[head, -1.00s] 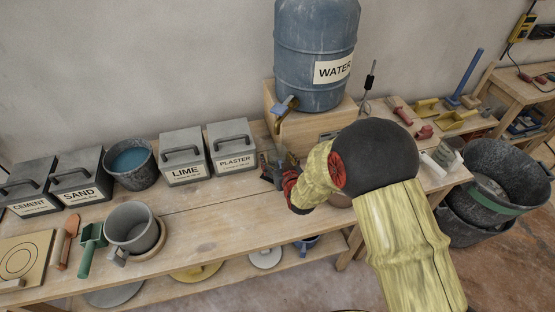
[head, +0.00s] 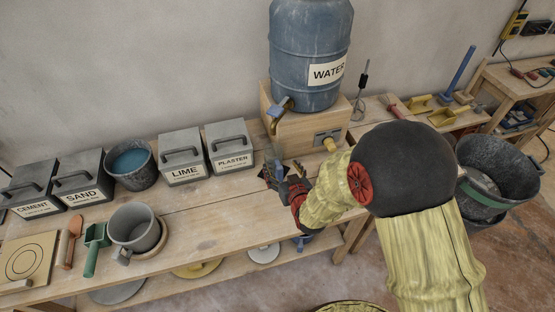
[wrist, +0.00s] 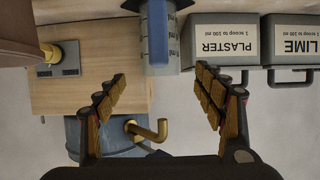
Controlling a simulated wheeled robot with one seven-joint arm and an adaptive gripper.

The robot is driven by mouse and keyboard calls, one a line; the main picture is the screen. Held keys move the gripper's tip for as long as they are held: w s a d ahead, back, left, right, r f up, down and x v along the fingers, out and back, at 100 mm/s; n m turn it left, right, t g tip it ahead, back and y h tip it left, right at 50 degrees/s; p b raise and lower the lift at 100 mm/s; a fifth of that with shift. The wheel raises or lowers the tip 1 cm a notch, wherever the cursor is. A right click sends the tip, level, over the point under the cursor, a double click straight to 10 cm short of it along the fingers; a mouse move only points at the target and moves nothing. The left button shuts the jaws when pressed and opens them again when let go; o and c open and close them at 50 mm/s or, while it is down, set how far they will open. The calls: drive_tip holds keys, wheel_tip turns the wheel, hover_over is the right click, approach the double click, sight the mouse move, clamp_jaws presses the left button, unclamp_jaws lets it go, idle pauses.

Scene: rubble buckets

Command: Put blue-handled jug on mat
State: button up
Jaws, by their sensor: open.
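The blue-handled jug shows in the wrist view as a clear, marked body (wrist: 174,30) with a blue upright handle (wrist: 158,35) facing me. A beige square with rings (head: 42,244) at the bench's left end may be the mat.
The water barrel (head: 308,60) stands on a wooden box (head: 290,128) with a brass tap. Lime (head: 182,155) and plaster (head: 231,146) boxes stand behind. A grey mug (head: 130,228) and green scoop (head: 92,258) are at left. The bench middle is clear.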

drive_tip(key=s+d+r+m+g+h, duration=0.1)
drive_tip(key=s+d+r+g, duration=0.15)
drive_tip(key=d+r, duration=0.4)
drive_tip(key=s+d+r+m+g+h, duration=0.1)
drive_tip(key=s+d+r, duration=0.25)
drive_tip(key=r, duration=0.65)
drive_tip(key=s+d+r+g, duration=0.2)
drive_tip(key=s+d+r, duration=0.1)
drive_tip(key=s, duration=0.8)
drive_tip(key=s+d+r+m+g+h, duration=0.1)
drive_tip(key=s+d+r, duration=0.2)
drive_tip(key=s, duration=0.9)
wheel_tip(320, 180, up, 2)
drive_tip(key=shift+s+d+r+g+h, duration=0.1)
drive_tip(key=shift+s+d+g+h, duration=0.05)
drive_tip(key=shift+d+g+h, duration=0.2)
